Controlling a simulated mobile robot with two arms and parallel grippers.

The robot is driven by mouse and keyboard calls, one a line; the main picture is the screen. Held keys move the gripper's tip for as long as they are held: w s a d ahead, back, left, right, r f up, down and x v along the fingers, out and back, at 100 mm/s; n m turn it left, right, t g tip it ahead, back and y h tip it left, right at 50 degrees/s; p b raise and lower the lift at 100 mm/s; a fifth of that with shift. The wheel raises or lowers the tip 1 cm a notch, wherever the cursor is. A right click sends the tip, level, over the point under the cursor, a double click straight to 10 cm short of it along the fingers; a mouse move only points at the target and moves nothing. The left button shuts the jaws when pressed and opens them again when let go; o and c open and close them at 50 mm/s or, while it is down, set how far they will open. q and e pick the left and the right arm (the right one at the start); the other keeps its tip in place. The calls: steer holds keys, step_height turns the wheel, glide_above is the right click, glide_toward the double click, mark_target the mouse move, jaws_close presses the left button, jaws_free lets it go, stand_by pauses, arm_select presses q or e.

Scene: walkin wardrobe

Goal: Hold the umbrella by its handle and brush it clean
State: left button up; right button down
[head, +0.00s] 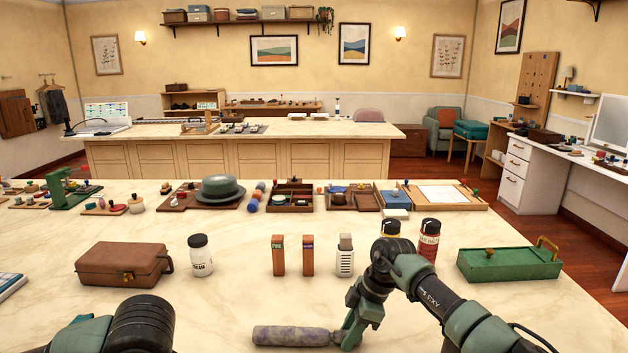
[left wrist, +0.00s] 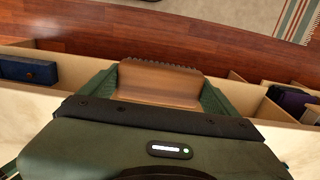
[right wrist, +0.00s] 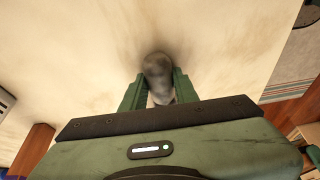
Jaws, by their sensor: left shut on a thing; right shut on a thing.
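The umbrella (head: 295,336) is a folded, mottled grey-purple cylinder near the table's front edge. It points left from my right gripper (head: 358,325), whose fingers are shut on its right end. Its handle is mostly hidden by the fingers. In the right wrist view a blurred grey rounded part of the umbrella (right wrist: 158,75) shows between the fingers. My left gripper (left wrist: 160,85) is shut on a brown wooden brush (left wrist: 160,88) with a dark toothed far edge. In the head view only my left forearm shows, at bottom left; the brush is out of that view, apart from the umbrella.
Behind stand a brown case (head: 122,264), a white jar (head: 201,255), small brown boxes (head: 278,255), a red-labelled can (head: 429,240) and a green box (head: 509,263). Below the left gripper are open compartments with a blue box (left wrist: 28,70). The front centre tabletop is mostly clear.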

steer(key=c, duration=1)
jaws_free()
